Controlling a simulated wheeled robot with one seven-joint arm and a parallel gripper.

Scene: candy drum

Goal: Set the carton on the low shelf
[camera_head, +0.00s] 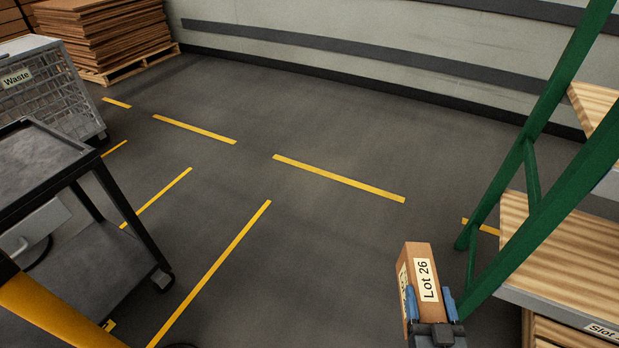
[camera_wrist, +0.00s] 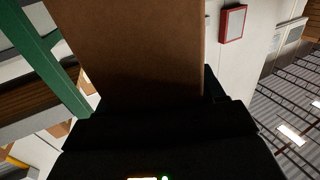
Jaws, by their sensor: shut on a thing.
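A brown carton (camera_head: 422,268) with a white "Lot 26" label is at the lower right of the head view. My gripper (camera_head: 432,308) is shut on its lower part and holds it above the floor, just left of the shelf rack's green upright. In the wrist view the carton (camera_wrist: 138,45) fills the upper middle, above the dark gripper body. The low shelf (camera_head: 560,245), with a wooden deck and grey front edge, is to the right of the carton. A partly cut-off "Slot" label sits on its front edge, and the right side of the shelf is out of view.
The green rack frame (camera_head: 545,215) with a diagonal brace stands between carton and shelf. A higher wooden shelf (camera_head: 595,108) is above. A dark cart (camera_head: 60,165), a waste cage (camera_head: 45,85) and stacked cardboard (camera_head: 105,35) are at left. The middle floor is clear.

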